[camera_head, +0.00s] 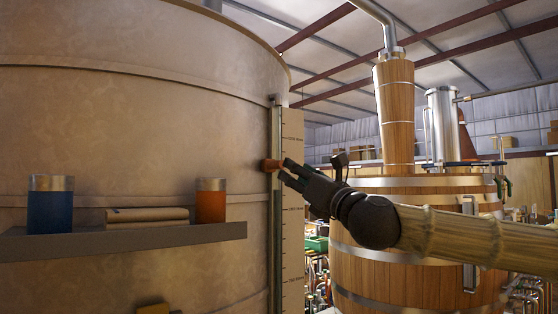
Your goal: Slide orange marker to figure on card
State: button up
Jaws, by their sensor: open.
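The orange-brown marker (271,165) sits at the upper part of a vertical gauge tube (277,225) on the side of the large tan tank. A pale scale strip (292,235) with small dark markings runs just right of the tube; its figures are too small to read. My gripper (284,170) comes in from the right, open, with its fingertips at the marker's right side. I cannot tell whether they touch it.
A grey shelf (120,240) on the tank (150,110) holds a blue-filled jar (50,205) and an orange-filled jar (211,201). A yellowish object (153,309) is cut off at the bottom edge. A wooden vat (400,270) stands behind my arm at the right.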

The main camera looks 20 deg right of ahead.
aim_at(281, 164)
jog(key=p+x, duration=0.3)
jog(key=x, duration=0.4)
jog(key=shift+w+d+r, duration=0.1)
jog(key=shift+w, duration=0.65)
jog(key=shift+s, duration=0.1)
grip_shut()
